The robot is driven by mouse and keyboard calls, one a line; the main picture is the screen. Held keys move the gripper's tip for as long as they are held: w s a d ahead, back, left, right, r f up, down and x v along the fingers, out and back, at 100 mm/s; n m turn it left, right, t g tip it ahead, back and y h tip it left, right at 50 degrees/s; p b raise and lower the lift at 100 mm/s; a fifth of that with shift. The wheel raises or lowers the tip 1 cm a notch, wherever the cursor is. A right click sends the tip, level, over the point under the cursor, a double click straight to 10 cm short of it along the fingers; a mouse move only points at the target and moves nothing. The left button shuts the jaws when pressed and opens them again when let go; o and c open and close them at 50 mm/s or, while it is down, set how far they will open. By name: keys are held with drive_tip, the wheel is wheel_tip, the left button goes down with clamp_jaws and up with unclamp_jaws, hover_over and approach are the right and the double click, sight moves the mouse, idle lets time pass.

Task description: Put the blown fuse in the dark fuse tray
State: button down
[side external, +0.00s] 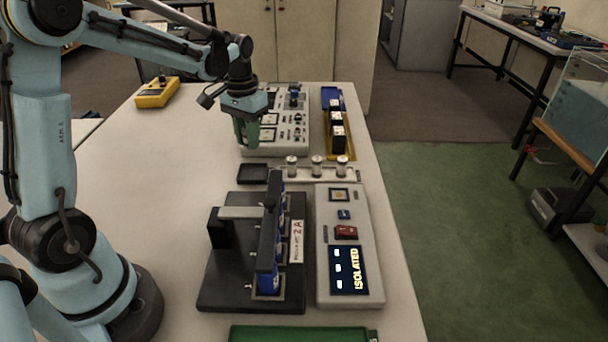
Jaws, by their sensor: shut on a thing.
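The dark fuse tray (252,174) is a small, shallow black tray lying on the bench, left of a row of pale upright cylinders. No fuse shows in it. My gripper (247,144), with green fingers, points down above the bench, higher in the picture than the tray and in front of a white panel. It is shut on the fuse, which the fingers almost wholly hide, so its markings cannot be read. The black fuse holder (220,280) has a dark upright bar with blue parts and a white label.
A rack with pale cylinders (316,168) stands right of the tray. A grey box (372,282) reads "ISOLATED". The left bench is clear.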

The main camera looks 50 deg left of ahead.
sight(253, 175)
drive_tip(key=shift+f, duration=3.9)
drive_tip(key=shift+f, duration=0.1)
drive_tip(key=c, duration=1.2)
unclamp_jaws()
